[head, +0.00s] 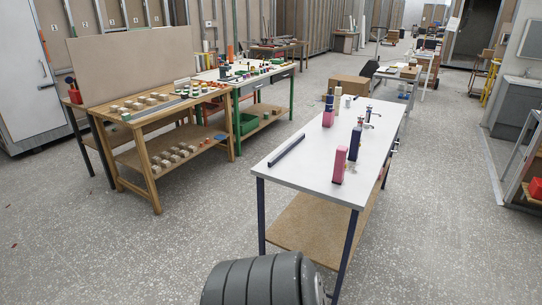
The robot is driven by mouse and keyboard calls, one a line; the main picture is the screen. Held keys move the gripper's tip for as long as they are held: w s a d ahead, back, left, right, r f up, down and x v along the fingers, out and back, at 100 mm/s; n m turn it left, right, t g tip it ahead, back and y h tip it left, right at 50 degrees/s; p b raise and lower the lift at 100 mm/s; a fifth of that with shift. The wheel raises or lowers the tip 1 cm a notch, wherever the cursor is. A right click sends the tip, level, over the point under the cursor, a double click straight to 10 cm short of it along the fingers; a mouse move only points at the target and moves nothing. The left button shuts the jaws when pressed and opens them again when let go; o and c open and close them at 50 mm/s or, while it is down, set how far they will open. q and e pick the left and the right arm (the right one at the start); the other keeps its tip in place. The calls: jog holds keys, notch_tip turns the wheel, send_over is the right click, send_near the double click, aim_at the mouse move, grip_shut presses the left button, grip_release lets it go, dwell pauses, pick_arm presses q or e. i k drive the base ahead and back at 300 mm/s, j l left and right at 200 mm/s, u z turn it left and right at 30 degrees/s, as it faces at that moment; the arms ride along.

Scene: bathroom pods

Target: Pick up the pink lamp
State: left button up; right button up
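I see no clear lamp shape; the pink things stand on the white table (300,166). Neither of my grippers is in view. A dark grey ribbed part of my own arm shows at the bottom middle, in front of the table's near end.
A dark bar (287,150) lies along the table's left side. A dark blue bottle (355,139) and a cream bottle (337,100) stand near the pink things. Wooden workbenches (157,140) with small parts stand at left. Open speckled floor surrounds the table.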

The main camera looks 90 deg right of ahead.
aim_at(341, 151)
jog(key=z, duration=3.3)
